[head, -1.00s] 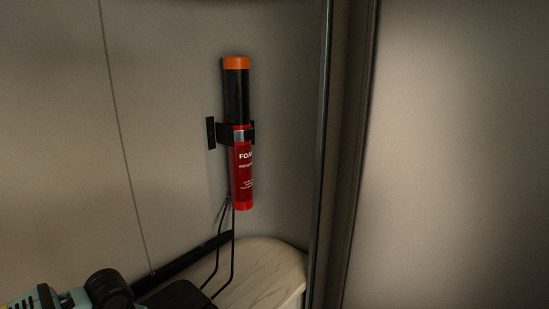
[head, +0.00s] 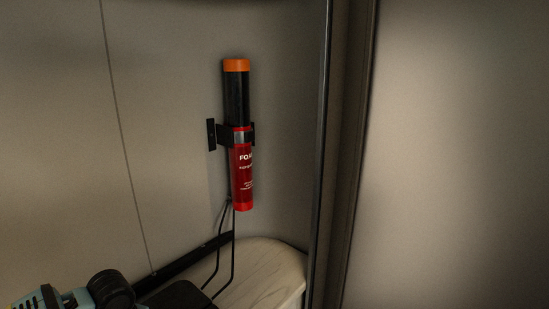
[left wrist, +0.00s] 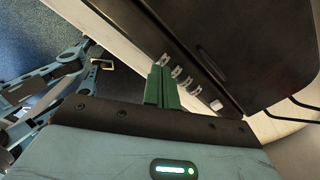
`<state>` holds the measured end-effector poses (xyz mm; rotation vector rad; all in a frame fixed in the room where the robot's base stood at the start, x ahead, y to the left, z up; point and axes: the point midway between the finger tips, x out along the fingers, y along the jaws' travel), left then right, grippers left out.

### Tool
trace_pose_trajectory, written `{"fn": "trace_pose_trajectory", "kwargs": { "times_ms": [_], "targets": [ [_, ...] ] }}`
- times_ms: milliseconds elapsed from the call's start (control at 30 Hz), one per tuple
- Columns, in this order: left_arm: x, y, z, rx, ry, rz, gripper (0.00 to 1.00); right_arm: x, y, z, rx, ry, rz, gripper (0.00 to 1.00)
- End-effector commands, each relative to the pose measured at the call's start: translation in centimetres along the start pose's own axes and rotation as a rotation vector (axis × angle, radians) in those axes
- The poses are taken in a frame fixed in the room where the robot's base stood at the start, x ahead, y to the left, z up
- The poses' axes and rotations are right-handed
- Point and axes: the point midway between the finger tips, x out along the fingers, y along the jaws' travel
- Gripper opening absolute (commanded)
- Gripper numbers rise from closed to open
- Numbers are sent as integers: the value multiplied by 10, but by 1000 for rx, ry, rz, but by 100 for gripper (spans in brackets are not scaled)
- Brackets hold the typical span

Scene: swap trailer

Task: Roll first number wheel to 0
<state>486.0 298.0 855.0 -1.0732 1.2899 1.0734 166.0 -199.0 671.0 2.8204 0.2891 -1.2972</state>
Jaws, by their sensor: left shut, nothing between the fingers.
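A row of small pale number wheels (left wrist: 180,73) sits on the edge of a dark case (left wrist: 235,45) in the left wrist view. The first number wheel (left wrist: 165,60) is at the upper-left end of the row. The digits are too small to read. My left gripper (left wrist: 160,78) has green fingers, shut and empty. Its tips are close to the first wheel; I cannot tell whether they touch it. The wheels and the left fingers do not show in the head view. My right gripper is not in view.
A small light button (left wrist: 216,104) lies at the other end of the wheel row. In the head view a red and black foam extinguisher (head: 242,175) hangs on the wall. A black surface (head: 180,296) and a pale rounded ledge (head: 265,275) lie below it.

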Motion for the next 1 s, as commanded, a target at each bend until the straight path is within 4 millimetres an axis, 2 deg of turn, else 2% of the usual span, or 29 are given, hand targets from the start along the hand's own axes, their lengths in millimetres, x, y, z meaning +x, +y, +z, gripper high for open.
{"fn": "trace_pose_trajectory", "kwargs": {
  "times_ms": [1000],
  "targets": [
    [10,0,0,0,0,0,0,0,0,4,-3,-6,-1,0]
  ]
}}
